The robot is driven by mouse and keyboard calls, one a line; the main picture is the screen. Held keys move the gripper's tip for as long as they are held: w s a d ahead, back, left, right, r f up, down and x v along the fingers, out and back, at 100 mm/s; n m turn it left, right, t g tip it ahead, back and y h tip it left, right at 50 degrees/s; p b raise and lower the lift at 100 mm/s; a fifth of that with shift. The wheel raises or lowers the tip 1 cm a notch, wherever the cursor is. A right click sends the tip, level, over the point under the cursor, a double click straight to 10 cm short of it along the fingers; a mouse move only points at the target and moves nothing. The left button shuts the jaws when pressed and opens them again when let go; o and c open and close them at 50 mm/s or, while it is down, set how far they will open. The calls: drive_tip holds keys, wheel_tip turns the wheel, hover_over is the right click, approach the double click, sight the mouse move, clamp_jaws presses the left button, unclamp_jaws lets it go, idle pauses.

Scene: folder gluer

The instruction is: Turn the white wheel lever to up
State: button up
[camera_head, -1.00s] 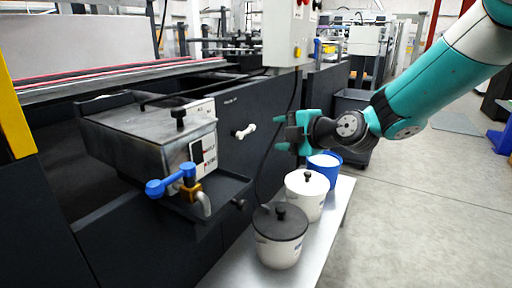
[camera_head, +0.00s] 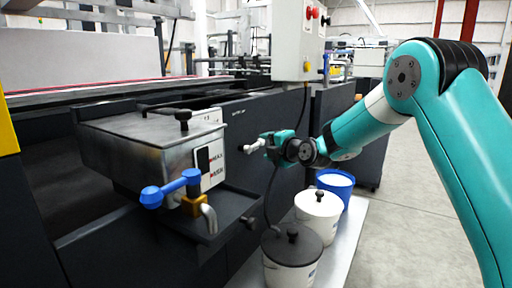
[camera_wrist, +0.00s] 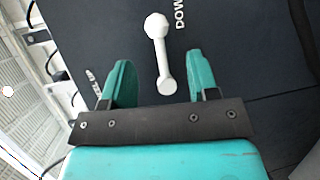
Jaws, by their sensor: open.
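The white wheel lever (camera_head: 254,147) is a short white handle with knobbed ends on the dark side panel of the machine. It also shows in the wrist view (camera_wrist: 160,55), lying between the lines of my two fingers, with lettering that reads "DOW" beside its outer end. My gripper (camera_head: 268,142) is at the right end of the lever in the head view. In the wrist view my gripper (camera_wrist: 158,80) is open, with one teal finger on each side of the lever's near end. I cannot tell whether either finger touches it.
A metal glue box (camera_head: 150,145) with a blue-handled valve (camera_head: 170,188) juts out at the left. Grey floor (camera_head: 395,235) is open at the right.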

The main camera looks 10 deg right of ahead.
sight(259, 144)
drive_tip(key=shift+x, duration=2.55)
drive_tip(key=shift+s, duration=0.1)
